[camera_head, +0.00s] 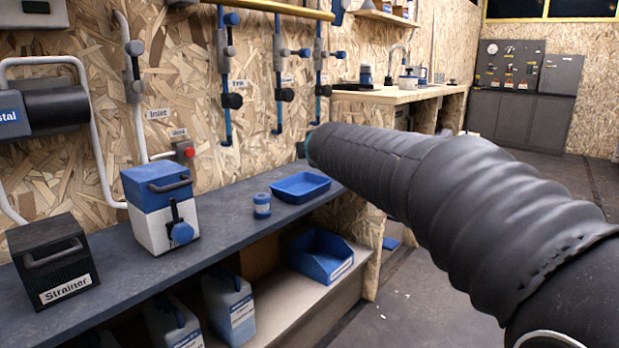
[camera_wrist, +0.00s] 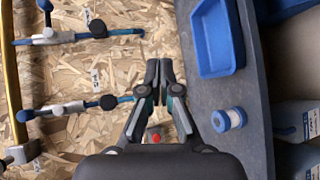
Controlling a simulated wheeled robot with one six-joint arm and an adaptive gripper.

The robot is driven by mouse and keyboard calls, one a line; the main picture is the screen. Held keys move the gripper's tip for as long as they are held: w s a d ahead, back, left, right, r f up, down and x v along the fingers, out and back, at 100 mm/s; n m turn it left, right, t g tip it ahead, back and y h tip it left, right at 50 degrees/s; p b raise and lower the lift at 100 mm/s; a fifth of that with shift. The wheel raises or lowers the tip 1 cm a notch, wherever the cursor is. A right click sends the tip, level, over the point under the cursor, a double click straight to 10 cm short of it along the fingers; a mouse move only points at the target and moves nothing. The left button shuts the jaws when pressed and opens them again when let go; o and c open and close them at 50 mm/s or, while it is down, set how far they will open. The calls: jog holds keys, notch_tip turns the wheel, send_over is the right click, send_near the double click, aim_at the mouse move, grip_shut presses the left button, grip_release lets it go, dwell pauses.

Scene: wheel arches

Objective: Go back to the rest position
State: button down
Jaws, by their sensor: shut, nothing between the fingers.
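My gripper (camera_wrist: 159,82) shows in the wrist view with its two dark fingers together, shut and empty. It is in front of the chipboard wall, beside the edge of the grey bench. In the head view my arm, in a black ribbed sleeve, reaches in from the right and hides the gripper itself. A blue tray (camera_head: 300,187) lies on the bench, and a small blue and white container (camera_head: 262,205) stands next to it. Both also show in the wrist view, the tray (camera_wrist: 217,38) and the container (camera_wrist: 228,119) to the right of my gripper, apart from it.
The grey bench (camera_head: 110,262) also bears a blue and white box (camera_head: 160,208) and a black Strainer box (camera_head: 52,262). Blue pipes with valves (camera_head: 227,100) run down the wall. A blue bin (camera_head: 320,255) and canisters stand below. Open floor (camera_head: 425,300) lies right of the bench.

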jog(key=s+d+f+m+g+h+p, duration=0.1)
jog(key=s+d+f+m+g, duration=0.1)
jog(key=s+d+f+m, duration=0.4)
jog(key=s+d+f+m+g+h+p, duration=0.1)
jog(key=s+d+f+m+g, duration=0.2)
jog(key=s, duration=0.5)
jog(key=s+d+f+m+g+h+p, duration=0.1)
jog(key=s+d+f+m+g, duration=0.1)
jog(key=s+f+m, duration=0.4)
jog(key=s+d+m+g+p, duration=0.1)
jog(key=s+d+m+p, duration=0.1)
jog(key=s, duration=0.8)
jog(key=s+d+m+g+y+p, duration=0.1)
jog(key=s+m+p, duration=0.2)
jog(key=s, duration=0.7)
jog(key=shift+d+r+p, duration=0.2)
jog(key=shift+d+p, duration=0.15)
jog(key=shift+p, duration=0.1)
